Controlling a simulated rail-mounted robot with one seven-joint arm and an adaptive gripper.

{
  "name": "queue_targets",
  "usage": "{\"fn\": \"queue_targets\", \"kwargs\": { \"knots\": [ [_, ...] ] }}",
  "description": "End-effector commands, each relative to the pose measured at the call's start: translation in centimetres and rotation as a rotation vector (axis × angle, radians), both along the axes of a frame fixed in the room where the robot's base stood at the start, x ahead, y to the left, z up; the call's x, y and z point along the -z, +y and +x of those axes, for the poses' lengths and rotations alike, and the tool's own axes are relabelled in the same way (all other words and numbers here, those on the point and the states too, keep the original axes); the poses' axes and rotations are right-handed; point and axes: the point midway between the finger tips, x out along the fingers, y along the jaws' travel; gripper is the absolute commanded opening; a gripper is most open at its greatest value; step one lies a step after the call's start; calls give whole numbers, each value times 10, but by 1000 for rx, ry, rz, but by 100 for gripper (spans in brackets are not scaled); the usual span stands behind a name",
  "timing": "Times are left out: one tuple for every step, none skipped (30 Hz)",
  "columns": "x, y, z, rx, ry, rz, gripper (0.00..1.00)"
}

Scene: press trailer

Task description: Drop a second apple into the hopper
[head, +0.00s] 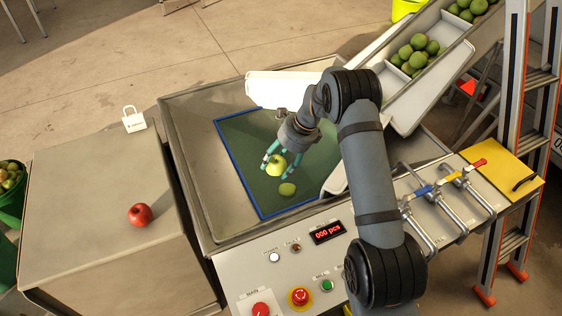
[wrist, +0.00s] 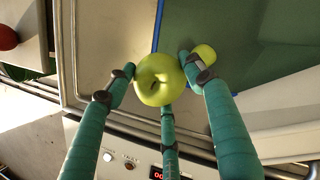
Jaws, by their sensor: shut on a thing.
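A yellow-green apple (head: 276,166) is held between the fingers of my gripper (head: 274,160), above the hopper (head: 198,140), a metal basin with a green, blue-edged floor (head: 245,130). In the wrist view the held apple (wrist: 158,80) sits between the teal fingers (wrist: 156,84), stem end toward the camera. Another green apple (head: 287,189) lies on the green floor, in front of my gripper. It also shows in the wrist view (wrist: 204,56), partly behind a finger. The height of the held apple above the floor is hard to tell.
A red apple (head: 140,215) lies on the table (head: 90,190) left of the hopper. A control panel (head: 250,270) with buttons and a display (head: 327,232) reading "000 pcs" is in front. A conveyor (head: 440,85) with several green fruits and a ladder (head: 515,150) stand at right.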

Motion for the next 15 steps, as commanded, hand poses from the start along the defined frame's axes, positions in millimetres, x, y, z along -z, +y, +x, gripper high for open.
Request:
{"fn": "queue_targets", "kwargs": {
  "knots": [
    [5, 1, 0, -1, 0, 0, 23],
    [8, 0, 0, 0, 0, 0, 23],
    [12, 0, 0, 0, 0, 0, 23],
    [15, 0, 0, 0, 0, 0, 23],
    [18, 0, 0, 0, 0, 0, 23],
    [23, 0, 0, 0, 0, 0, 23],
    [27, 0, 0, 0, 0, 0, 23],
    [31, 0, 0, 0, 0, 0, 23],
    [36, 0, 0, 1, 0, 0, 23],
    [39, -1, 0, 1, 0, 0, 23],
    [43, -1, 0, 1, 0, 0, 23],
    [47, -1, 0, 1, 0, 0, 23],
    [50, -1, 0, 1, 0, 0, 23],
    [52, -1, 0, 1, 0, 0, 23],
    [55, -1, 0, 1, 0, 0, 23]
  ]
}}
